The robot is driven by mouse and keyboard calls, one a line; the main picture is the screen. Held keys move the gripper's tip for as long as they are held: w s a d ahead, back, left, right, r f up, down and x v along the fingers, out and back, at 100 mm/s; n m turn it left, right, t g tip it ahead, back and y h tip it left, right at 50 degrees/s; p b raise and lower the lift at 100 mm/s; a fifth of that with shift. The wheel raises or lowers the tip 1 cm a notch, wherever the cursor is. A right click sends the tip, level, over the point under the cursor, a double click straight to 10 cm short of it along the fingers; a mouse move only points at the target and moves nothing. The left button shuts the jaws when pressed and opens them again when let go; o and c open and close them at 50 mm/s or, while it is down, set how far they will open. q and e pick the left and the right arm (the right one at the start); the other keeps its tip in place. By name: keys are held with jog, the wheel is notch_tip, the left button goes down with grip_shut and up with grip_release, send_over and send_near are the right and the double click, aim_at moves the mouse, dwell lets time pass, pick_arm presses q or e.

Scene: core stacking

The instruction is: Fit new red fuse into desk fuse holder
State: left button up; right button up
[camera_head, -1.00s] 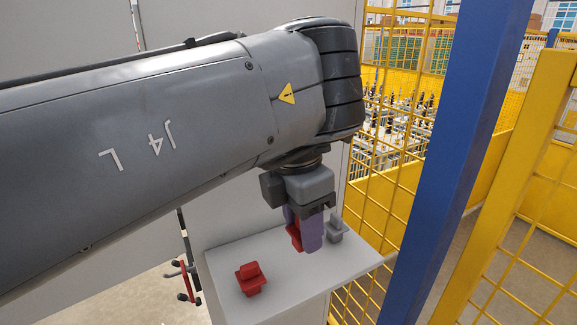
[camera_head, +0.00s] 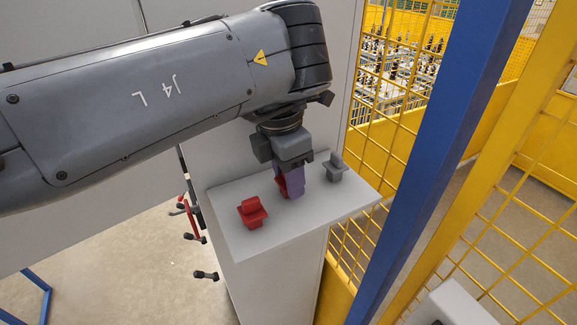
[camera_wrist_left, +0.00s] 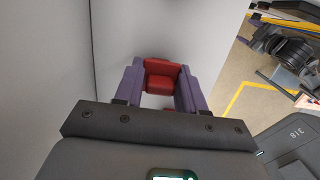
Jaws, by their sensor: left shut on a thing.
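My left gripper (camera_head: 290,188) has purple fingers and is shut on a red fuse (camera_head: 282,184). It holds the fuse over the middle of the pale desk top (camera_head: 245,244); I cannot tell whether the fuse touches the surface. In the left wrist view the red fuse (camera_wrist_left: 162,75) sits between the two purple fingers. A red stepped block (camera_head: 252,213) stands on the desk to the left of the gripper. A similar grey block (camera_head: 335,168) stands to the right. I see no separate holder clearly; the fingers cover the spot beneath them. My right gripper is not in view.
A yellow mesh fence (camera_head: 370,185) and a blue post (camera_head: 440,150) stand just right of the desk. A pale wall or cabinet rises behind the desk. The desk's front left part is bare.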

pick_arm(q)
jog(key=shift+f, duration=0.1)
jog(key=o, duration=0.6)
jog(key=shift+f, duration=0.1)
jog(key=o, duration=0.5)
jog(key=shift+c, duration=0.2)
